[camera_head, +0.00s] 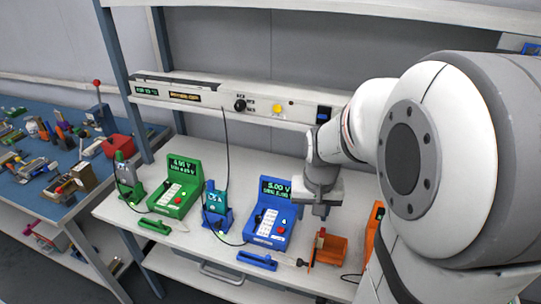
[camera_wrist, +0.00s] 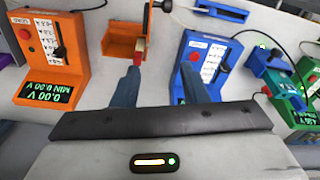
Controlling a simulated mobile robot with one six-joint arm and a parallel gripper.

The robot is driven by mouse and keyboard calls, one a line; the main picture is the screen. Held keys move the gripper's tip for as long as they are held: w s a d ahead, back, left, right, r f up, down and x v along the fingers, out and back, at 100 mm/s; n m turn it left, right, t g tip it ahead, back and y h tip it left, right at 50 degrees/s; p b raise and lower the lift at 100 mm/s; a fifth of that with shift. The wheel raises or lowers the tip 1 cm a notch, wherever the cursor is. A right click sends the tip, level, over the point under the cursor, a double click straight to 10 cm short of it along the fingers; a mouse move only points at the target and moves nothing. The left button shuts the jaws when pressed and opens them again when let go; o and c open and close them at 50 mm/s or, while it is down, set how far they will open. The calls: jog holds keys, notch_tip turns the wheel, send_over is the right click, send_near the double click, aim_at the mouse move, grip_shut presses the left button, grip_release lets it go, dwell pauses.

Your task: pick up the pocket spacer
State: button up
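I cannot tell for sure which thing is the pocket spacer. A small tan piece with a red end (camera_wrist: 138,52) stands at the open side of an orange holder (camera_wrist: 118,40) in the wrist view. The orange holder also shows in the head view (camera_head: 334,250), on the white bench at the front right. My gripper (camera_wrist: 160,70) is open, with its two fingers apart and nothing seen between them. In the wrist view its left fingertip appears close to the red end; contact cannot be told. In the head view my gripper (camera_head: 322,207) hangs above and behind the holder.
A blue meter (camera_head: 268,212) stands left of the holder, a green meter (camera_head: 178,190) farther left. An orange meter (camera_wrist: 50,58) is on the holder's other side. A blue tool (camera_head: 257,261) and cables lie near the front edge. A shelf (camera_head: 230,102) runs behind.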

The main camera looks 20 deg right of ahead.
aim_at(323, 231)
jog(key=w+d+f+m+p, duration=0.1)
jog(key=d, duration=0.1)
jog(key=w+d+f+m+p, duration=0.1)
jog(key=d, duration=0.1)
jog(key=w+d+f+g+p, duration=0.1)
jog(key=w+d+f, duration=0.1)
jog(key=shift+d+m, duration=0.15)
jog(key=shift+m, duration=0.25)
notch_tip(323, 231, down, 2)
jog(key=shift+f, duration=0.25)
jog(key=f, duration=0.1)
jog(key=f+p, duration=0.1)
jog(key=f, duration=0.2)
jog(key=shift+s+a, duration=0.2)
jog(key=shift+s, duration=0.1)
jog(key=shift+f, duration=0.65)
grip_shut()
